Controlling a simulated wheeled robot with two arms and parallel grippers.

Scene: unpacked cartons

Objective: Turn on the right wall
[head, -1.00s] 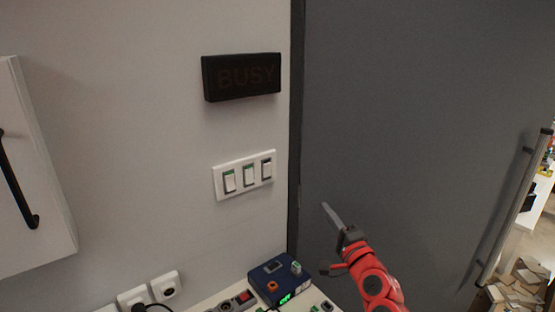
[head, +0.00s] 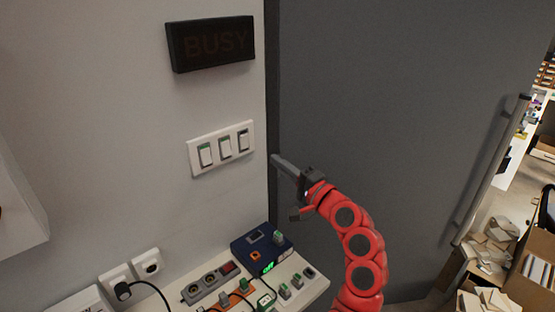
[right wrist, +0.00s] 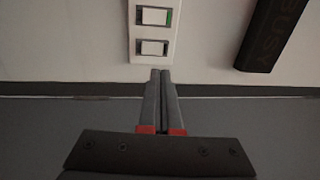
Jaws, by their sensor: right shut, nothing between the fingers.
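A white wall plate (head: 221,148) with three rocker switches is fixed to the wall below the dark BUSY sign. Its right switch (head: 243,141) shows no green strip at the top, while the left and middle switches do. My right gripper (head: 276,159) is shut and empty, its tip just right of and slightly below the plate, apart from it in the picture. In the right wrist view the shut fingers (right wrist: 161,75) point at the end of the plate, close to the nearest switch (right wrist: 153,48). My left gripper is not in view.
The unlit BUSY sign (head: 211,44) hangs above the plate. A grey door (head: 390,100) with a long handle (head: 492,170) stands at right. A blue box (head: 262,249), power strip (head: 209,284) and cables lie on the shelf below. A white cabinet (head: 18,190) is at left.

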